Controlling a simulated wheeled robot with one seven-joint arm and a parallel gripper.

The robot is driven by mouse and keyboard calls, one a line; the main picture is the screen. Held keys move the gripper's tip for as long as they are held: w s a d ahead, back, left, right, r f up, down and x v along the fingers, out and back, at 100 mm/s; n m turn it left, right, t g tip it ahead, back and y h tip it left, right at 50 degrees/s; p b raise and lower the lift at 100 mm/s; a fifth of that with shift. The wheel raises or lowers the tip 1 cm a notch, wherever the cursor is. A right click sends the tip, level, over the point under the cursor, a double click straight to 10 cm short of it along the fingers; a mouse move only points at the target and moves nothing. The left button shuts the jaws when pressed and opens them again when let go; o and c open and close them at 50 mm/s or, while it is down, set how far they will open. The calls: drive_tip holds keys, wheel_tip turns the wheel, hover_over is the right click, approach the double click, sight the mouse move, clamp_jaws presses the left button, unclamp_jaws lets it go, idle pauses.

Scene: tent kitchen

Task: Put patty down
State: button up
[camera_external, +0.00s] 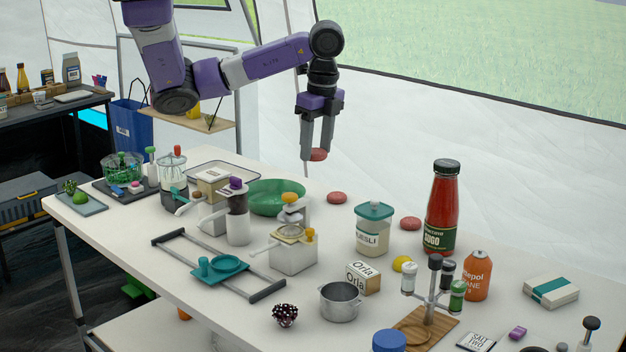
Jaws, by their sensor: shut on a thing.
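A round reddish-brown patty (318,155) is between the fingertips of my gripper (317,152). My gripper points down and is shut on it, holding it above the far side of the white table (210,290). Two similar reddish patties lie on the table: one (337,198) nearly below and slightly right of my gripper, the other (410,223) further right, beside the sauce bottle. The held patty is apart from both and from the table.
A green bowl (276,196) stands left of the nearer patty. A MUSLI jar (374,230) and a tall red sauce bottle (441,207) stand to the right. A silver pot (341,301), a spice rack (433,290) and several gadgets crowd the front. Some bare table shows around the nearer patty.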

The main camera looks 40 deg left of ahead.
drive_tip(key=shift+d, duration=0.25)
drive_tip(key=shift+w+d+r, duration=0.15)
drive_tip(key=shift+w+d, duration=0.05)
drive_tip(key=shift+d, duration=0.25)
drive_tip(key=shift+w+d+r, duration=0.1)
drive_tip(key=shift+w+d, duration=0.05)
drive_tip(key=shift+d, duration=0.3)
drive_tip(key=w+r+n, duration=0.1)
drive_tip(key=w+r, duration=0.1)
drive_tip(key=w, duration=0.2)
drive_tip(key=n+g+b, duration=0.1)
drive_tip(key=n+b, duration=0.1)
drive_tip(key=n, duration=0.8)
hover_over(274, 199)
drive_tip(key=s+d, duration=0.3)
drive_tip(key=shift+h, duration=0.3)
drive_tip(key=f, duration=1.9)
drive_tip(key=shift+w+a, duration=0.15)
drive_tip(key=shift+w, duration=0.1)
drive_tip(key=shift+f+b, duration=0.55)
drive_tip(key=shift+f, duration=0.1)
